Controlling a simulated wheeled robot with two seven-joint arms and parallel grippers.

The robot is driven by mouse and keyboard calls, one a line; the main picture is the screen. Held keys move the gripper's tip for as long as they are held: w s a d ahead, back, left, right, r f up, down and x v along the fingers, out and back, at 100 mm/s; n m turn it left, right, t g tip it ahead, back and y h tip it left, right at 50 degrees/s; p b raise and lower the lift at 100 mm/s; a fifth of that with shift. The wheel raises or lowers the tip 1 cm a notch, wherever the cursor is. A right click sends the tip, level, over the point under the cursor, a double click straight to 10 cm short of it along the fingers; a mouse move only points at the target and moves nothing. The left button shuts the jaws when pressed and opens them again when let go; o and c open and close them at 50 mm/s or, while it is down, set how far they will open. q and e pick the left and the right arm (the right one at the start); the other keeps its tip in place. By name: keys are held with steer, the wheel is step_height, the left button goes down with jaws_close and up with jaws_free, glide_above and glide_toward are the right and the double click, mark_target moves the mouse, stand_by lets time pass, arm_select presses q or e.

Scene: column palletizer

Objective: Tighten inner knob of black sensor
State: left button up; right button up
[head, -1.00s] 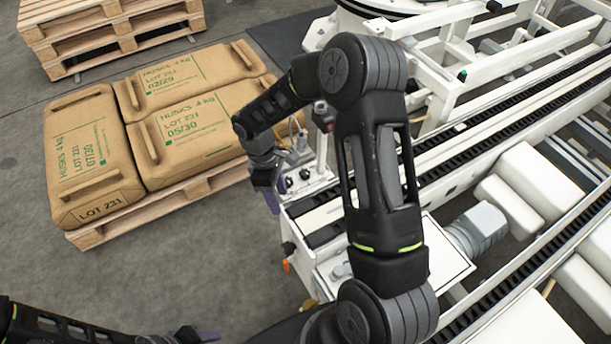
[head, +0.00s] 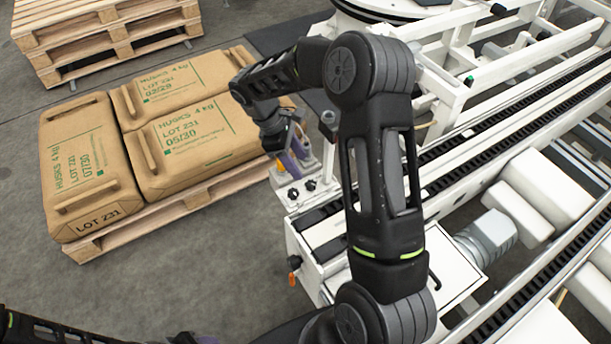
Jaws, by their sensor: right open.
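My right gripper (head: 297,160) points down at the near-left end of the conveyor, its purple fingertips apart. It is just above and behind a small white bracket (head: 302,201) that carries two small black round knobs, one on the left (head: 293,193) and one on the right (head: 310,185). I cannot make out the black sensor itself or tell which knob is the inner one; the gripper covers part of that spot. My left gripper (head: 193,340) barely shows at the bottom edge, and its jaws cannot be read.
A pallet (head: 190,201) with brown husk sacks (head: 90,165) stands left of the conveyor, close to my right gripper. An empty pallet (head: 105,45) is behind it. The white conveyor frame (head: 440,165) runs along the right. Grey floor at the lower left is clear.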

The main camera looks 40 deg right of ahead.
mark_target(311, 183)
steer(key=shift+x, duration=3.95)
steer(key=shift+c, duration=0.2)
jaws_close()
